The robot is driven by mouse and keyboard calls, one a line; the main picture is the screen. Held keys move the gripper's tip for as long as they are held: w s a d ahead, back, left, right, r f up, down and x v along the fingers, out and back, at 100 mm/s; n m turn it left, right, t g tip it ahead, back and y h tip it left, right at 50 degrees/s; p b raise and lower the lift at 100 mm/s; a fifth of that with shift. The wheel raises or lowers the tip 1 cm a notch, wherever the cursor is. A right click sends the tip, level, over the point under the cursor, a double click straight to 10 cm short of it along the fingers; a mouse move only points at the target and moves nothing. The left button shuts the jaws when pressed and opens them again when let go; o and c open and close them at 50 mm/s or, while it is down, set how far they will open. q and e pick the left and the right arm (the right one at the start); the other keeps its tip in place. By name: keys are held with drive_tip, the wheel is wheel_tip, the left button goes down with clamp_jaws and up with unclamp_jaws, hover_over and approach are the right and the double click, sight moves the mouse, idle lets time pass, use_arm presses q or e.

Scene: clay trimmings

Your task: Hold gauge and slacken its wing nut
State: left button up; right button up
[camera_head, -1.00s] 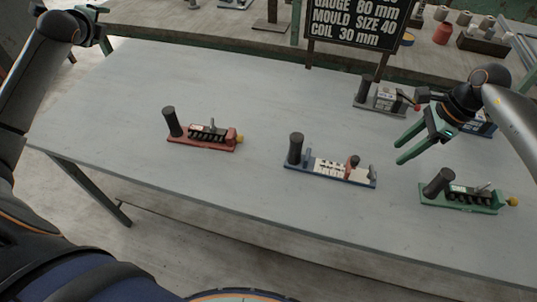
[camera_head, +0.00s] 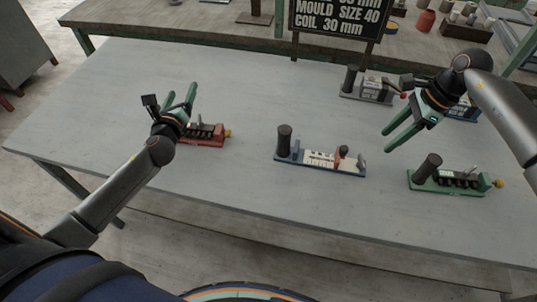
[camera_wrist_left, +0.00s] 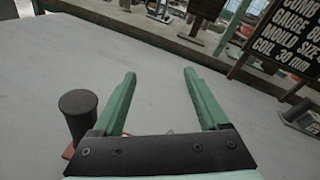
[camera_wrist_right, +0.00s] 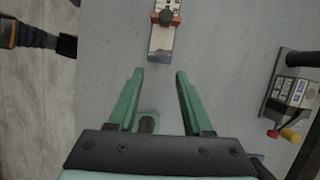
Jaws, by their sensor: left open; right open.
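Several gauges with upright black handles stand on the grey table. The red gauge (camera_head: 208,141) is at the left, partly hidden by my left gripper (camera_head: 180,89), which is open and empty above it. A black handle (camera_wrist_left: 78,112) shows beside the left finger in the left wrist view. The blue gauge (camera_head: 318,161) is in the middle, with a dark knob near its right end. The green gauge (camera_head: 447,186) is at the right. My right gripper (camera_head: 386,142) is open and empty, above the table between the blue and green gauges. I cannot make out which parts are wing nuts.
A grey gauge (camera_head: 372,91) stands at the back right, and another blue gauge (camera_head: 464,115) is partly behind my right arm. A black sign (camera_head: 340,18) reads "MOULD SIZE 40, COIL 30 mm". A back bench (camera_head: 190,22) holds pots. The table's left is clear.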

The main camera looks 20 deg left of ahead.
use_arm(q)
drive_tip(key=s+d+f+m+t+h, duration=0.1)
drive_tip(key=s+d+m+h, duration=0.1)
drive_tip(key=d, duration=0.7)
drive_tip(key=s+d+f+m+h, duration=0.1)
drive_tip(key=s+d+m+h, duration=0.2)
drive_tip(key=d, duration=0.6)
drive_tip(key=s+d+f+m+t+h, duration=0.1)
drive_tip(key=s+d+m, duration=0.3)
drive_tip(key=d, duration=0.6)
drive_tip(key=shift+d+f+t+h, duration=0.1)
drive_tip(key=shift+f+t+h, duration=0.2)
drive_tip(key=shift+h, duration=0.5)
drive_tip(key=shift+s+d+f, duration=0.1)
drive_tip(key=shift+s, duration=0.05)
drive_tip(key=shift+m, duration=0.3)
drive_tip(key=w, duration=0.8)
drive_tip(key=w+d, duration=0.1)
drive_tip(key=w, duration=0.3)
drive_tip(key=shift+w+f, duration=0.1)
drive_tip(key=shift+c, duration=0.3)
clamp_jaws()
